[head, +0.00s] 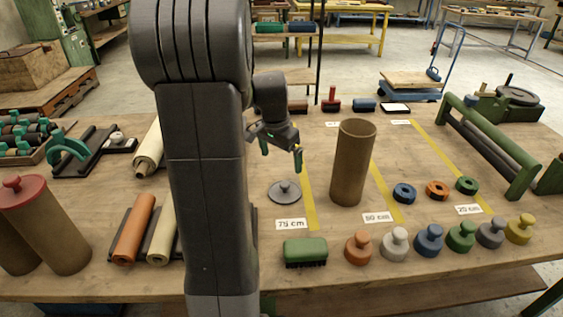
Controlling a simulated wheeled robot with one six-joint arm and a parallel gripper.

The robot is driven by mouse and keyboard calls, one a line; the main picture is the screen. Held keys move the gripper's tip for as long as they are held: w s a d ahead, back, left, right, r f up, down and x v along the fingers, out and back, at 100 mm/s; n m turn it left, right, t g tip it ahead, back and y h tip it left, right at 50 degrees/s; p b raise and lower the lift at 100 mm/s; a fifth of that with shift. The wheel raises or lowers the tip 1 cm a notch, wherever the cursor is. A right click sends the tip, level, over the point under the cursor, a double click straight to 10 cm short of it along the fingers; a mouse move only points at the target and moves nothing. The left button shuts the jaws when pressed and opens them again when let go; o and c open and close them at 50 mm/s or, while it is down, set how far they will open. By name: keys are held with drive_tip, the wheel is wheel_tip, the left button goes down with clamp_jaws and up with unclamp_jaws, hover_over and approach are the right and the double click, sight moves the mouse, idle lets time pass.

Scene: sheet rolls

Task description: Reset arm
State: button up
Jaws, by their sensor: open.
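My gripper (281,151) is in the head view, right of my dark arm link, which stands tall in front of the table. Its two green-tipped fingers are spread apart and empty. It hangs above the wooden table (325,225), with a grey knobbed lid (284,191) on the table below it. A brown open-topped tube (353,163) stands upright to the right of my gripper, apart from it. My arm link hides part of the table's left middle.
Yellow strips carry labels such as "75 cm" (291,224). A green brush (305,251) and several coloured knobs (429,239) line the front edge. Rolls (135,229) and a red-capped tube (47,226) are at left. A green-framed roller (487,146) is at right.

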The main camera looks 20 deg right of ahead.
sight(284, 184)
drive_tip(key=f, duration=0.4)
drive_tip(key=d+f, duration=0.1)
drive_tip(key=f, duration=0.7)
drive_tip(key=shift+w+d+b, duration=0.25)
drive_tip(key=shift+w+b, duration=0.05)
drive_tip(key=shift+w, duration=0.1)
drive_tip(key=shift+w+r, duration=0.1)
drive_tip(key=shift+r, duration=1.65)
